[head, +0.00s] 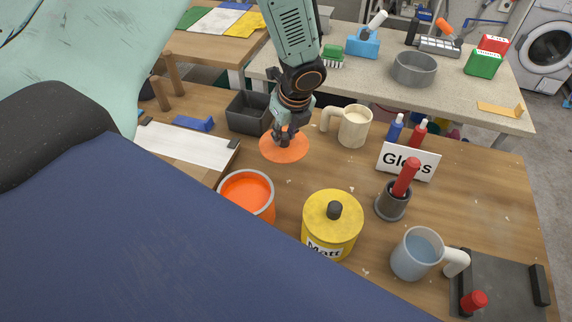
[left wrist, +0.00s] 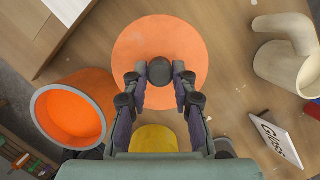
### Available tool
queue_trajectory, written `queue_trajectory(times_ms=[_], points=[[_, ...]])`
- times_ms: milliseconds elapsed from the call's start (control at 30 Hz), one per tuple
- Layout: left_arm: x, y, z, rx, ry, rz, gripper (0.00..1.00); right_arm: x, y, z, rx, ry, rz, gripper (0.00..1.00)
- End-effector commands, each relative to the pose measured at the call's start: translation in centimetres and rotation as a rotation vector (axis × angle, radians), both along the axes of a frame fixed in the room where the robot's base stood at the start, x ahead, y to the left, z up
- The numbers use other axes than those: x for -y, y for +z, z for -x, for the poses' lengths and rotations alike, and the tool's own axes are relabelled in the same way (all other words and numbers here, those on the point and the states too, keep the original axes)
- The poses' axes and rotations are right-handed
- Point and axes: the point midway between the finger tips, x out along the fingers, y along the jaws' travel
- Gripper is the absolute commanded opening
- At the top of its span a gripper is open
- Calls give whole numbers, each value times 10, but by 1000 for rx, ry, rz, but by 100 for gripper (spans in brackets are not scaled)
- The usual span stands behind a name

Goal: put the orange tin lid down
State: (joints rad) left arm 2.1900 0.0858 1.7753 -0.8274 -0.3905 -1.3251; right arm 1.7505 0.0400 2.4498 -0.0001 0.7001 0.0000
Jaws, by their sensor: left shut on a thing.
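The orange tin lid (head: 284,152) is a flat round disc with a dark knob. My left gripper (head: 287,137) comes down over it from above and is shut on the knob. In the left wrist view the fingers (left wrist: 159,78) close on both sides of the knob, and the orange lid (left wrist: 159,36) spreads out beneath them. The lid is level and low over the wooden table; I cannot tell whether it touches. The open tin (head: 270,184) with orange inside stands nearer me; it also shows in the left wrist view (left wrist: 40,105). My right gripper is not in view.
A yellow lidded tin (head: 330,226) labelled Matt, a dark pot with a red tool (head: 392,205), a Gloss sign (head: 409,162) and a cream mug (head: 354,127) stand nearby. A dark grey bin (head: 248,115) is just behind left. Bare table lies right of the lid.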

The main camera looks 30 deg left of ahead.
Motion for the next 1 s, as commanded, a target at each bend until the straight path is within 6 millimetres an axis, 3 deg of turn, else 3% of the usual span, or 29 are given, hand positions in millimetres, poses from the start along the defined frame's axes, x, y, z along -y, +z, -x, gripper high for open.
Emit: queue_trajectory(times_ms=[200, 467, 633, 1000], points=[[-1, -42, 2, -4, 3, 0, 0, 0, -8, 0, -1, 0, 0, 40], [-1, -61, 2, -3, 1, 1, 0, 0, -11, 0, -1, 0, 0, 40], [-1, -85, 2, -3, 1, 1, 0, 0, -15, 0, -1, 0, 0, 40], [-2, -91, 1, -2, -1, 0, 0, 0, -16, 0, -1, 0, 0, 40]])
